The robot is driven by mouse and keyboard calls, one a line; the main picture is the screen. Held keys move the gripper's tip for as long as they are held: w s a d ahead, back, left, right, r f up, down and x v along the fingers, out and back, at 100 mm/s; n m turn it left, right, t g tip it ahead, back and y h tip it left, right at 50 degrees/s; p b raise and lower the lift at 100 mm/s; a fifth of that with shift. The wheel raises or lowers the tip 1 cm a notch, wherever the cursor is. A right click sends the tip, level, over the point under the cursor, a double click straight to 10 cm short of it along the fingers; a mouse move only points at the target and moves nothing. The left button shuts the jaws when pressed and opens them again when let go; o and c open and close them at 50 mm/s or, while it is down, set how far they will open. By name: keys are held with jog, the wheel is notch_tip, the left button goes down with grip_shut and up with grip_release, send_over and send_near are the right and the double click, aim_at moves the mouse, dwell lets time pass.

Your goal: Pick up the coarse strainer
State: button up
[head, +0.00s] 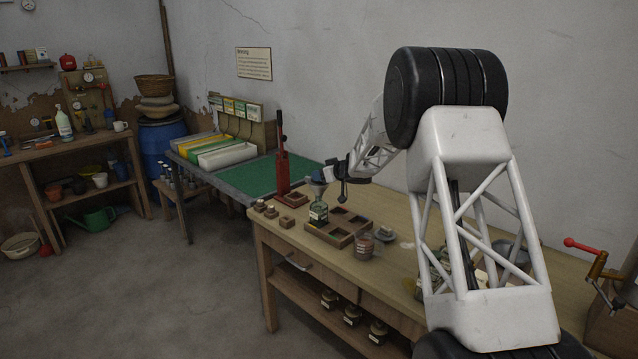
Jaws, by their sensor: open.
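My gripper (334,184) is at the end of my white truss arm, above the left part of the wooden bench. It is small in the picture; its jaws are open, with a dark finger hanging down. Just below and left of it, a blue-grey funnel-shaped piece (317,188) sits at the top of a green glass bottle (319,211) with a pale label. I cannot tell whether they touch the gripper. A small grey round piece (386,236) lies on the bench to the right. I cannot tell for sure which of these is the coarse strainer.
A compartmented wooden tray (346,222) lies on the bench (410,211), with a banded jar (364,247) in front. Several small wooden blocks with knobs (287,222) stand left. A tall red lever tool (282,170) rises behind.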

jog(key=shift+x, duration=0.9)
jog(key=shift+c, duration=0.2)
jog(key=shift+r, duration=0.1)
grip_shut()
